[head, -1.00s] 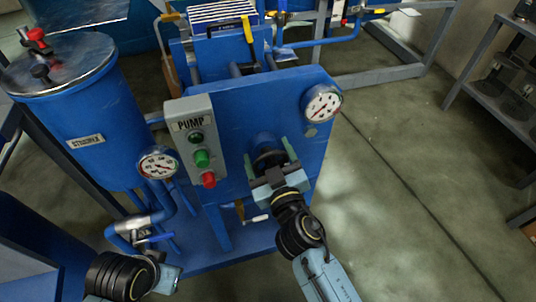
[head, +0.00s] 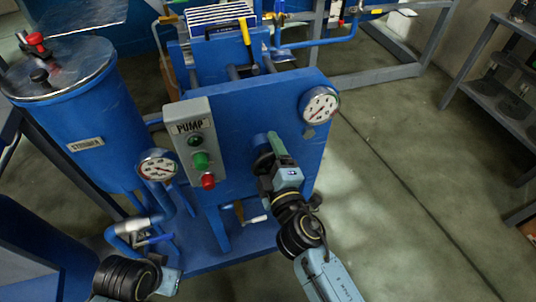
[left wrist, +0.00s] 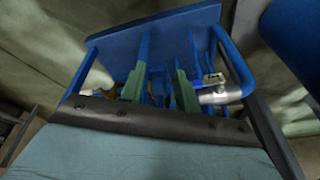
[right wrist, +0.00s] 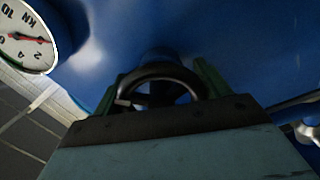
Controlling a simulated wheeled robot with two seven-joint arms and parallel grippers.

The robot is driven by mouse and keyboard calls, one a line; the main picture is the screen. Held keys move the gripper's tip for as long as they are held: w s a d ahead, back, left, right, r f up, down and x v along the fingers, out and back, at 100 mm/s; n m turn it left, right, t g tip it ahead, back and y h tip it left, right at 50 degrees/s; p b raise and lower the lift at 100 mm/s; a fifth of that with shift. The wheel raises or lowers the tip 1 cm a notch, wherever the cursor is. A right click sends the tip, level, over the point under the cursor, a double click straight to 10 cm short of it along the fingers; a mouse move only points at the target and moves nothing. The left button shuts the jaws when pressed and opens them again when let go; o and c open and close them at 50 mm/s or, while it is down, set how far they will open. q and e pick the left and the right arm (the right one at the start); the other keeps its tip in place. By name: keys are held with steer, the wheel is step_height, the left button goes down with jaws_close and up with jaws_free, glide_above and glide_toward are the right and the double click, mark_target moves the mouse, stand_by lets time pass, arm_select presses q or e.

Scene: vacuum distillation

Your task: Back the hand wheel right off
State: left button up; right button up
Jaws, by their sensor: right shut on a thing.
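The hand wheel (right wrist: 158,72) is a dark ring on a shaft at the blue press's front plate. In the right wrist view it sits between the green fingers of my right gripper (right wrist: 161,80), which is shut on it. In the head view my right gripper (head: 272,147) mostly covers the wheel (head: 261,160), and one green finger shows clearly. My left gripper shows in the left wrist view (left wrist: 159,91), with its two green fingers apart and nothing held between them. It is low, near blue framework and piping.
The pump box (head: 195,150) with green and red buttons is left of the wheel. A gauge (head: 319,105) is at the plate's upper right, and another gauge (head: 157,166) is beside the strainer tank (head: 75,120). The floor at right (head: 400,170) is clear.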

steer(key=n, duration=0.5)
steer(key=shift+r+p, duration=0.15)
steer(key=shift+p, duration=0.2)
arm_select(q)
steer(key=shift+a+f, duration=0.3)
steer(key=shift+f, duration=0.5)
steer(key=shift+a+f, duration=0.3)
steer(key=shift+f, duration=0.5)
arm_select(e)
steer(key=shift+n, duration=1.8)
steer(key=o, duration=1)
